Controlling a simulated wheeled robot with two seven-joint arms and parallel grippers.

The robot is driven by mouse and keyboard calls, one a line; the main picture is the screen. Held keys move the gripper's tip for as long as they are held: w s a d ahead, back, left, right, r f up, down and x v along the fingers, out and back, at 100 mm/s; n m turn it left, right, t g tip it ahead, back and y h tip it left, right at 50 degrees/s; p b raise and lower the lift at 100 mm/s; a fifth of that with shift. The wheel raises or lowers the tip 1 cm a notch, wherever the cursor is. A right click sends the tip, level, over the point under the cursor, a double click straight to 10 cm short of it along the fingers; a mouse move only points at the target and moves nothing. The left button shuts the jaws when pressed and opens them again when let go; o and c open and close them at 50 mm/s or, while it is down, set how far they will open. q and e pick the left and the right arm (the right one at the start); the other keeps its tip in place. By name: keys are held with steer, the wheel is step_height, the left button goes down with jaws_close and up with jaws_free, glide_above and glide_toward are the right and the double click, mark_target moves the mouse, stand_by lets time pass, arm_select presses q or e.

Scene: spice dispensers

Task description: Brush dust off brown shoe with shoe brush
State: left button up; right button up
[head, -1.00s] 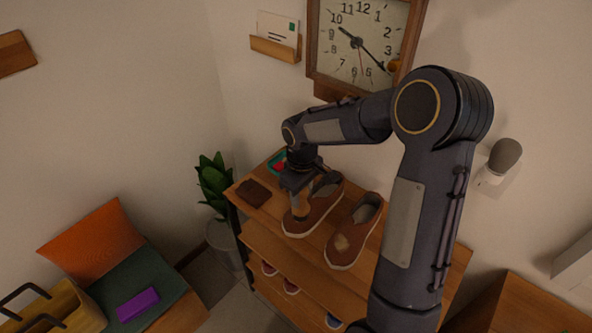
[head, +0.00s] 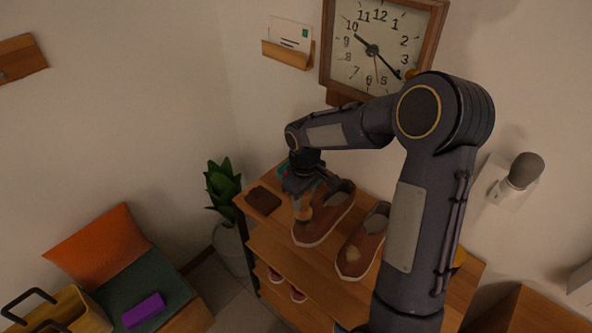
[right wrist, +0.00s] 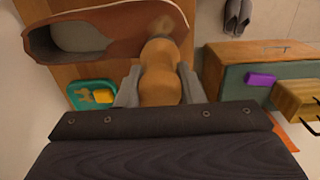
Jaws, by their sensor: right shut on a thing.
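Two brown shoes with pale soles stand side by side on the wooden shelf top. The left shoe (head: 330,220) is beside my right gripper; the right shoe (head: 362,246) has a pale dusty patch on its toe. My right gripper (head: 301,192) points down and is shut on the shoe brush (head: 303,212), which has a rounded tan wooden handle. In the right wrist view the brush handle (right wrist: 160,75) sits between the fingers, against or just over a shoe (right wrist: 120,25) with a faint smear near its toe. The bristles are hidden, so contact is unclear. My left gripper is not in view.
A dark brown wallet-like item (head: 263,200) and a teal tray (right wrist: 92,94) lie on the shelf top near the gripper. A potted plant (head: 223,190) stands left of the shelf. A bench with an orange cushion (head: 95,245) is lower left. A clock (head: 382,45) hangs above.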

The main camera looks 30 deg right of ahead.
steer(key=shift+w+a, duration=0.15)
steer(key=shift+w, duration=0.2)
steer(key=r+p, duration=0.2)
steer(key=r, duration=0.1)
steer(key=shift+s+r, duration=0.2)
steer(key=shift+r, duration=0.05)
steer(key=shift+w+r+p, duration=0.2)
steer(key=shift+r+p, duration=0.7)
steer(key=shift+r, duration=0.1)
steer(key=shift+s+r+p, duration=0.1)
steer(key=shift+r+p, duration=0.75)
steer(key=shift+r, duration=0.35)
steer(key=shift+f, duration=0.1)
